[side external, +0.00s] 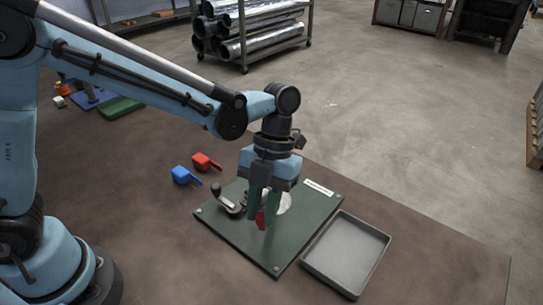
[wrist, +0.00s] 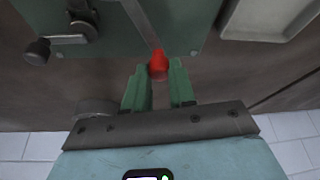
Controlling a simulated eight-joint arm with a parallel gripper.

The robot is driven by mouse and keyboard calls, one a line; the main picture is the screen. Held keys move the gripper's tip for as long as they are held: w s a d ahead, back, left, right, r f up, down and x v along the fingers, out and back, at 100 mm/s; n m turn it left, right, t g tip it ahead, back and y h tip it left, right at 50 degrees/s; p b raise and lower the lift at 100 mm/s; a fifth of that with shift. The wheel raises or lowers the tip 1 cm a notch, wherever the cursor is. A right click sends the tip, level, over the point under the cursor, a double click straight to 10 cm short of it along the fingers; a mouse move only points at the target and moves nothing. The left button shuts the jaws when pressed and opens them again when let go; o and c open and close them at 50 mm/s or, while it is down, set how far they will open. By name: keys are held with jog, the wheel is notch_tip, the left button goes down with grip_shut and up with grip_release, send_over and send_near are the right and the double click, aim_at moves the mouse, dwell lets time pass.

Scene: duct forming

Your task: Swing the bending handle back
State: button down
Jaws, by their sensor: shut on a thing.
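The bending handle is a thin metal bar with a red grip (wrist: 158,66); the red grip also shows in the side view (side external: 261,219). My gripper (side external: 262,224) points down over the front part of the dark green base plate (side external: 240,245). Its green fingers are shut on the red grip, which shows between the fingertips (wrist: 158,74) in the wrist view. The bar runs from the grip over the plate. A grey clamp lever with a dark knob (side external: 216,189) stands on the plate to the left. A pale round part (side external: 285,202) is partly hidden behind my fingers.
An empty grey tray (side external: 345,255) lies right of the plate. A rack of shiny ducts (side external: 250,30) stands on the floor at the back.

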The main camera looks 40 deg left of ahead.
jog(key=shift+a, duration=0.1)
jog(key=c, duration=1)
grip_release()
jog(key=shift+o, duration=0.2)
jog(key=v, duration=1.2)
jog(key=s+a+f+n+t, duration=0.1)
jog(key=a+n+t, duration=0.3)
jog(key=n, duration=0.7)
jog(key=s+a+f+n+t, duration=0.1)
jog(key=s+a+n+t, duration=0.2)
jog(key=a+n, duration=0.3)
jog(key=s+a+f+n+t+y, duration=0.1)
jog(key=a+n+t, duration=0.3)
jog(key=n, duration=1.2)
jog(key=shift+s+a+f+t, duration=0.3)
jog(key=shift+s+a, duration=0.4)
